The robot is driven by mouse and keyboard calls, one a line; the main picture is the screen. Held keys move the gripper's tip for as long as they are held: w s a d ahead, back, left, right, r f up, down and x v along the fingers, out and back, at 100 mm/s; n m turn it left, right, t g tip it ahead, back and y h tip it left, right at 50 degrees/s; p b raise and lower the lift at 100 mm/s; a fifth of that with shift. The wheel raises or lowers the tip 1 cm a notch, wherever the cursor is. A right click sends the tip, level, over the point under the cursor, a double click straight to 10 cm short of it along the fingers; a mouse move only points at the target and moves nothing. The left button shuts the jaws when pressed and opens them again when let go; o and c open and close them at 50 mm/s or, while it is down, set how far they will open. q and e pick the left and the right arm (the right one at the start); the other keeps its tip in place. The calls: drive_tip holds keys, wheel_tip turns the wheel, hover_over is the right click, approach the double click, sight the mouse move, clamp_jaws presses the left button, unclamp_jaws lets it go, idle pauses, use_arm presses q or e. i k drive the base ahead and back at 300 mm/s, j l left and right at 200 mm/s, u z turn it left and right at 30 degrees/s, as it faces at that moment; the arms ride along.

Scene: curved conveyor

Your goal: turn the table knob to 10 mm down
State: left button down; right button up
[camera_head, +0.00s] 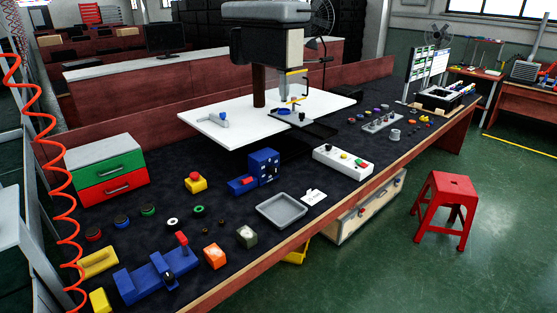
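A drill-press-like machine (268,48) stands at the back middle of the dark bench, with a white flat table (225,135) around its column. A small light grey-blue cylindrical part (217,119) sits on the left of this white table and may be a knob. A blue disc (284,111) and a dark plate (307,128) are under the machine's head. I cannot make out a scale or millimetre marks, or tell for certain which part is the table knob. Neither of my grippers is in view.
A blue fixture (140,284), a yellow box with a red button (195,183), a blue control box (263,163), a grey tray (281,210) and a white button panel (343,161) crowd the bench front. A red stool (448,190) stands on the green floor at right.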

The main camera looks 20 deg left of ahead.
sight(274, 172)
drive_tip(key=i+l+u, duration=0.1)
drive_tip(key=u, duration=0.25)
drive_tip(key=i+l+u, duration=0.1)
drive_tip(key=u, duration=0.2)
drive_tip(key=i+l+u, duration=0.2)
drive_tip(key=u, duration=0.15)
drive_tip(key=i, duration=0.05)
